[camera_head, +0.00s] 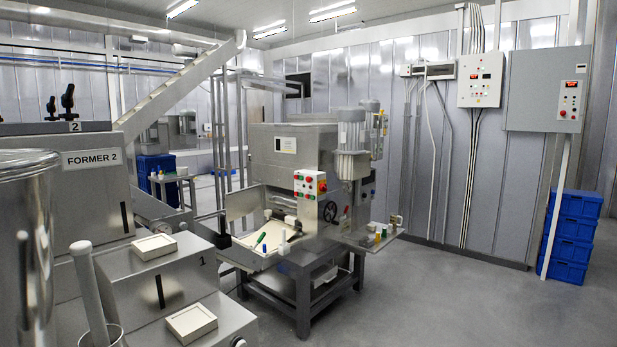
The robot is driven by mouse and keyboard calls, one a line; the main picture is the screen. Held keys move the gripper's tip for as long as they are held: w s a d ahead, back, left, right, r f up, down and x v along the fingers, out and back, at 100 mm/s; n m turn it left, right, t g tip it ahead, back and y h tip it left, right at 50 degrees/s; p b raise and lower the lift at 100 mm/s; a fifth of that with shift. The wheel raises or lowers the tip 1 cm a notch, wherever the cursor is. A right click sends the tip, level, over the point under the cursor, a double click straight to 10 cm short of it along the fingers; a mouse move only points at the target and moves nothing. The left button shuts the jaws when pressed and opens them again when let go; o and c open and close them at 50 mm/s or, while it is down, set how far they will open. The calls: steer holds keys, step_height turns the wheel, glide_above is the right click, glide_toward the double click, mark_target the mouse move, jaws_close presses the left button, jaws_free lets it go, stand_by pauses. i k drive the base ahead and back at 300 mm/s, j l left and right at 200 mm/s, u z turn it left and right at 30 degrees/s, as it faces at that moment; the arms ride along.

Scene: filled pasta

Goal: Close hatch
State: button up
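A grey machine (292,150) stands on a dark frame in the middle of the camera_head view. Its front has an open pale bay (262,236) with a raised panel (243,201) at its left side. I cannot tell whether this panel is the hatch. A grey box-shaped machine labelled FORMER 2 (92,165) stands at the left, with a dark vertical handle on its front. No part there is clearly an open hatch. My gripper is not in view.
A red-and-green button panel (310,184) and a handwheel (331,211) are on the middle machine. A side shelf (368,240) holds small items. Blue crates (571,236) stand at the right. A metal vessel (30,235) fills the left edge. The right-hand floor (450,295) is clear.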

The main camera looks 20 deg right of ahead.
mark_target(240, 203)
steer(key=i+l+z, duration=0.3)
steer(key=i+z, duration=0.25)
steer(key=i, duration=0.25)
steer(key=i+l+z, duration=0.2)
steer(key=i, duration=0.75)
steer(key=i+l+z, duration=0.2)
steer(key=i, duration=0.8)
steer(key=i+j+u, duration=0.2)
steer(key=i+u, duration=0.65)
steer(key=i+l+u, duration=0.2)
steer(key=i+u, duration=0.25)
steer(key=i, duration=0.15)
